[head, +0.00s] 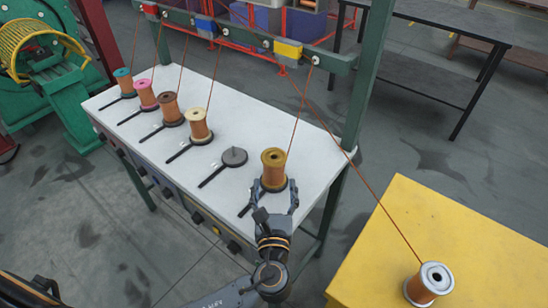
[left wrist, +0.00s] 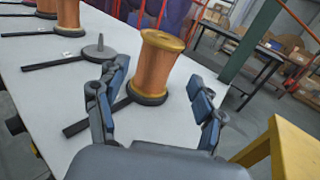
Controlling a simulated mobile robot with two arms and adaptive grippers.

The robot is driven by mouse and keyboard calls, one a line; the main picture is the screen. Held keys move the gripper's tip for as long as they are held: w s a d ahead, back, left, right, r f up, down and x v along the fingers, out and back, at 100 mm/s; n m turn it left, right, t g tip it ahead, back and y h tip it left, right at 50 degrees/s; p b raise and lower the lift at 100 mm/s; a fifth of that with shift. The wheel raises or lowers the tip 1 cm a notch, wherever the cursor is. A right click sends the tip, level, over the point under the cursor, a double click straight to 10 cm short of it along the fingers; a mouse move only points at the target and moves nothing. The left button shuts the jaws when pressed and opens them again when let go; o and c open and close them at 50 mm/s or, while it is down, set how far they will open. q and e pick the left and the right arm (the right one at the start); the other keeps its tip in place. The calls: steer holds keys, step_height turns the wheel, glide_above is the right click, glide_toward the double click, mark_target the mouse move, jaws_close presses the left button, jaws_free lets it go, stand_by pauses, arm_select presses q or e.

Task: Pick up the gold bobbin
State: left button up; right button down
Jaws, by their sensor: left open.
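The gold bobbin (head: 273,168) has gold flanges and copper-coloured winding. It stands upright on a dark round holder at the right end of the white table (head: 225,110). It also shows in the left wrist view (left wrist: 156,65), beyond and between the two fingers. My left gripper (head: 276,200) is open at the table's front edge, close to the bobbin, with its fingers spread toward it. In the left wrist view the left gripper (left wrist: 160,108) has a finger on either side of the bobbin's lower part, with no clear contact. My right gripper is not in view.
An empty holder (head: 234,157) lies left of the gold bobbin. Beyond it stand cream (head: 198,125), brown (head: 170,107), pink (head: 145,94) and teal (head: 124,82) bobbins. A green post (head: 366,70) rises behind. A yellow surface (head: 460,245) at right holds a silver-rimmed bobbin (head: 430,283).

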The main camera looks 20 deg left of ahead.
mark_target(274, 155)
arm_select(q)
steer(key=x, duration=0.4)
steer(key=shift+w+r, duration=0.2)
steer(key=shift+r, duration=0.05)
steer(key=shift+x, duration=1.1)
steer(key=shift+w+a+f, duration=0.15)
steer(key=shift+w+f, duration=0.05)
steer(key=shift+w, duration=0.05)
steer(key=p+x, duration=0.1)
steer(key=x, duration=0.3)
steer(key=shift+a, duration=0.1)
steer(key=shift+w+a+f, duration=0.15)
steer(key=shift+w, duration=0.4)
steer(key=shift+s, duration=0.1)
steer(key=c, duration=0.3)
jaws_close()
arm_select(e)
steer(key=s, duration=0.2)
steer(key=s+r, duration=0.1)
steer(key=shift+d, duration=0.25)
